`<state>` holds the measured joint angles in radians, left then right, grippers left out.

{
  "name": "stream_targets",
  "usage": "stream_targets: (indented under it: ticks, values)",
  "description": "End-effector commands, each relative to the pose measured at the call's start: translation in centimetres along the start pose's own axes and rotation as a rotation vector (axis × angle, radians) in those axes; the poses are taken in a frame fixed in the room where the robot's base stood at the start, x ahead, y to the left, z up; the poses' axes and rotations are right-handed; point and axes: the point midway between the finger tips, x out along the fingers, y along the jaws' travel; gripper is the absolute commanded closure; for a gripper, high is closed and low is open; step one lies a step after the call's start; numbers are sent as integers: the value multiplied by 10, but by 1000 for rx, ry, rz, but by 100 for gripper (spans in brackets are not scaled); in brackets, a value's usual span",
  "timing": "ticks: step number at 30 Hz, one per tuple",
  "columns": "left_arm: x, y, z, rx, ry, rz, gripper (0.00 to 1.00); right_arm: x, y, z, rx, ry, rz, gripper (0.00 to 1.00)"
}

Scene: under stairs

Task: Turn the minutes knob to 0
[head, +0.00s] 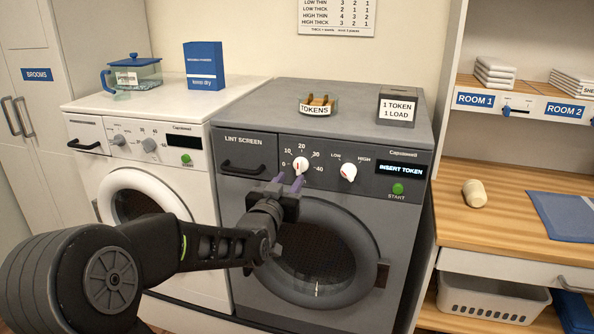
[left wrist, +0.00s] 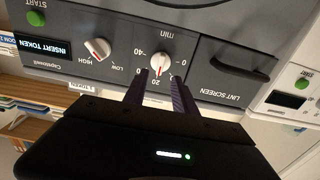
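The minutes knob (head: 300,164) is white with a red mark, on the grey dryer's front panel; its scale runs from 0 at left over 20 at the top to 40 at right. Its pointer looks roughly upright, near 20; the exact reading is hard to tell. My left gripper (head: 288,182) is open and empty, its two purple-grey fingers just below the knob in the head view. In the left wrist view the knob (left wrist: 160,63) shows upside down beyond the gap between the fingertips (left wrist: 158,76). Contact is not visible. My right gripper is out of view.
The LOW/HIGH knob (head: 348,172) and green START button (head: 398,188) are to the right. The display (head: 401,170) reads INSERT TOKEN. A tokens dish (head: 318,106) and token box (head: 398,107) stand on the dryer (head: 350,92). A white washer (head: 150,103) stands at left.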

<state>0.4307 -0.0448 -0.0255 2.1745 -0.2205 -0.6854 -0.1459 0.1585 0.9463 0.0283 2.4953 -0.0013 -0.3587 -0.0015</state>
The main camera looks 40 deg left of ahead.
Motion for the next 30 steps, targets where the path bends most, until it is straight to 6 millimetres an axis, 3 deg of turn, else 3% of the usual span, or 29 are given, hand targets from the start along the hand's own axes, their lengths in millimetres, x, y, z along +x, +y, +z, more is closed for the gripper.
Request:
stream_targets:
  ticks: [6, 12, 22, 30]
  values:
    - [35, 0, 0, -1, -2, 0, 67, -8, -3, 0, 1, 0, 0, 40]
    - [58, 0, 0, -1, -1, 0, 67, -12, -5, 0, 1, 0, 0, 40]
    - [61, 0, 0, -1, 0, 0, 67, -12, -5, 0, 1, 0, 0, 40]
    - [61, 0, 0, -1, 0, 0, 89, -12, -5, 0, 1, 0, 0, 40]
